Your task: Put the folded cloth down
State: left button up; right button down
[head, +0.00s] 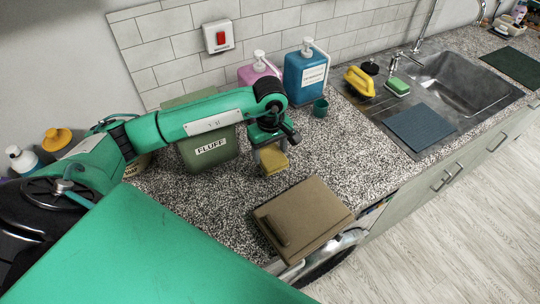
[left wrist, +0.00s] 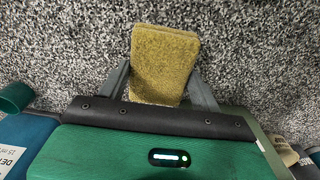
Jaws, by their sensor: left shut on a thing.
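The folded cloth is a mustard-yellow, rectangular, thick piece (head: 273,159) over the speckled counter in the head view. My left gripper (head: 271,152) is shut on it from above. In the left wrist view the cloth (left wrist: 163,65) sits between the two grey fingers (left wrist: 160,85), with its far part sticking out past them. I cannot tell whether the cloth touches the counter or hangs just above it. My right gripper is in neither view.
A green FLUFF container (head: 211,150) stands left of the gripper. A small teal cup (head: 320,107) and a blue bottle (head: 305,75) stand behind. The speckled counter (head: 345,150) is clear to the right.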

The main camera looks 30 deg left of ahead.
aim_at(270, 154)
pick_arm(q)
jog(key=shift+f+p, duration=0.45)
jog(key=shift+f, duration=1.4)
jog(key=shift+f, duration=0.1)
jog(key=o, duration=1.2)
